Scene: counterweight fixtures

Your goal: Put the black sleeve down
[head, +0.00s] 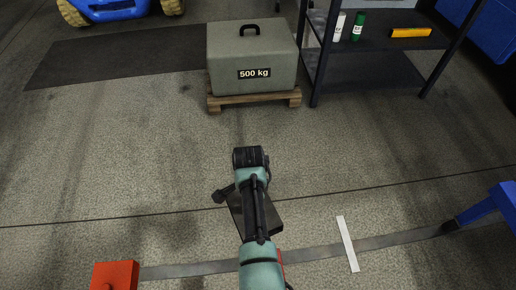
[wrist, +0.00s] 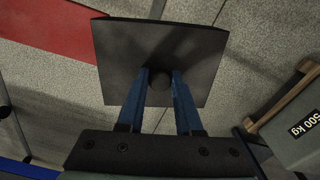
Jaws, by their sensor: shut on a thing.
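My gripper (wrist: 161,80) has two blue fingers, shut on a round dark knob in the middle of a flat, square black piece. This held piece, the only match for the black sleeve (wrist: 160,42), is seen face-on in the wrist view. In the head view its dark edge (head: 268,216) shows beside my arm, which covers most of it and the fingers. It appears to be above the floor; I cannot tell how high.
A grey 500 kg block (head: 252,55) stands on a wooden pallet (head: 255,101). A dark shelf (head: 375,70) holds bottles. A grey strap (head: 200,269) runs from an orange block (head: 116,274) to a blue fixture (head: 487,207), past a white strip (head: 348,243).

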